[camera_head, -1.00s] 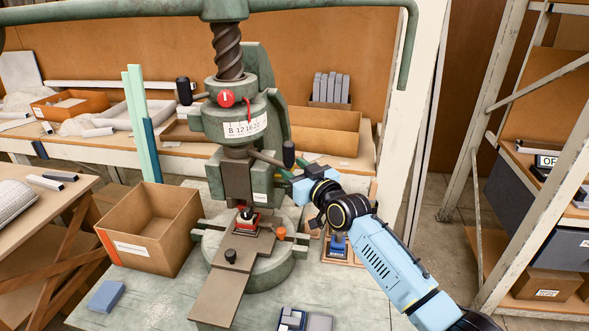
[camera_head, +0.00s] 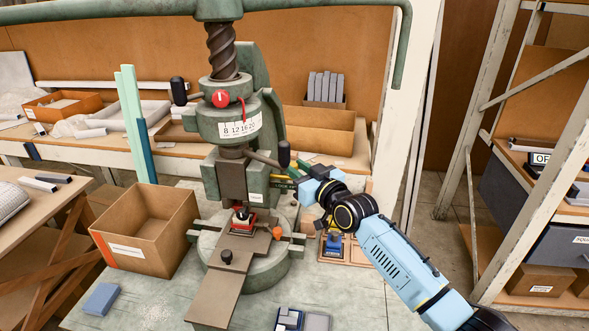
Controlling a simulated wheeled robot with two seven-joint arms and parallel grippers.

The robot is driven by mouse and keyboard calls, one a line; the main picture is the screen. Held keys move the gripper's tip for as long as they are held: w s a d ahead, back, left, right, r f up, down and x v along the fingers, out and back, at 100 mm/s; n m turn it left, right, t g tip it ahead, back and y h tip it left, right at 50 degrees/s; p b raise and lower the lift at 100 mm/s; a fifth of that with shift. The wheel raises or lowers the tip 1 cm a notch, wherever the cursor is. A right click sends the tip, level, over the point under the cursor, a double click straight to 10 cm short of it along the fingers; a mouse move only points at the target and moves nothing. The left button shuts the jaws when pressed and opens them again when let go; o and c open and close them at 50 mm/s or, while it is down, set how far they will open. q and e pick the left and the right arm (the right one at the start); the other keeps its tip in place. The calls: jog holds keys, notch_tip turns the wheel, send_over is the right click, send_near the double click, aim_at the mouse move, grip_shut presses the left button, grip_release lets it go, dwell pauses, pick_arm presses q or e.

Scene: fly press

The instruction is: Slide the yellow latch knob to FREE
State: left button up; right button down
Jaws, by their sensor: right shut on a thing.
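The green fly press (camera_head: 236,120) stands at the middle, with a side bracket (camera_head: 281,185) at its right that bears small dark lettering, too small to read surely. My right gripper (camera_head: 294,174) reaches in from the right and is shut at this bracket. A small bit of the yellow latch knob (camera_head: 293,172) shows between its fingers; the rest is hidden by them. My left gripper is not in view.
A lever with a black grip (camera_head: 284,153) sticks out just above my right gripper. A cardboard box (camera_head: 145,232) stands left of the press, and a blue block (camera_head: 101,298) lies in front of it. A wooden tray (camera_head: 352,253) sits below my right arm.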

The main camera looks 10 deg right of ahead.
jog(key=c, duration=1.5)
grip_release()
jog(key=shift+d, duration=0.2)
jog(key=o, duration=0.3)
jog(key=shift+s+d, duration=0.1)
jog(key=v, duration=1.3)
jog(key=shift+s, duration=0.15)
jog(key=shift+f, duration=0.1)
